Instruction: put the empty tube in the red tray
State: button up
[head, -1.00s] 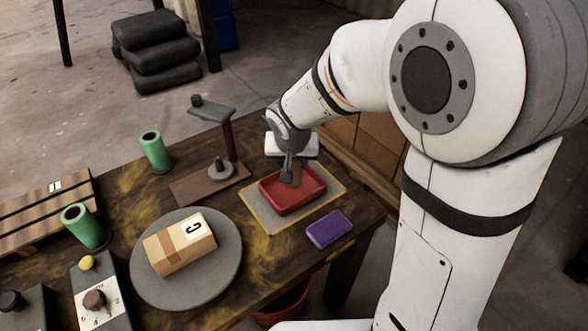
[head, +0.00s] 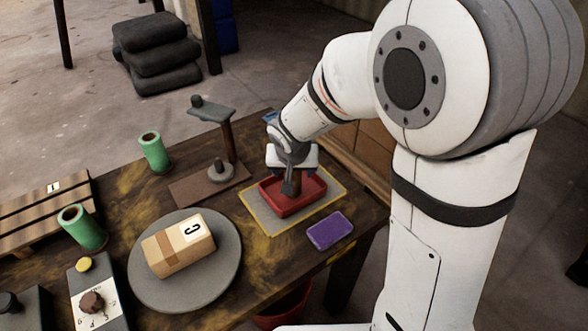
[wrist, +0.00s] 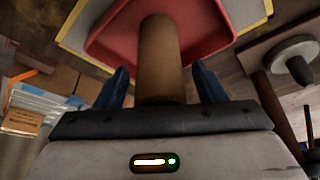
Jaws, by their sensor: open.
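The brown, bare tube (wrist: 160,50) stands between the two fingers of my gripper in the wrist view, with its far end against the floor of the red tray. In the head view my gripper (head: 291,188) points down inside the red tray (head: 313,197) and mostly hides the tube. The fingers are open, one on each side of the tube. The red tray also fills the top of the wrist view (wrist: 105,40). It rests on a grey mat with a yellow border (head: 258,218).
A purple block (head: 330,231) lies right of the mat. A wooden stand (head: 228,140) is behind left. Two green tubes (head: 154,153) stand farther left. A boxed parcel (head: 170,252) sits on a round grey plate (head: 150,297). A dial panel (head: 97,312) is at front left.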

jog(key=p+v, duration=0.2)
jog(key=v, duration=1)
jog(key=s+d+g, duration=0.2)
jog(key=s+d, duration=1.2)
jog(key=shift+s+d, duration=0.15)
jog(key=shift+d, duration=0.25)
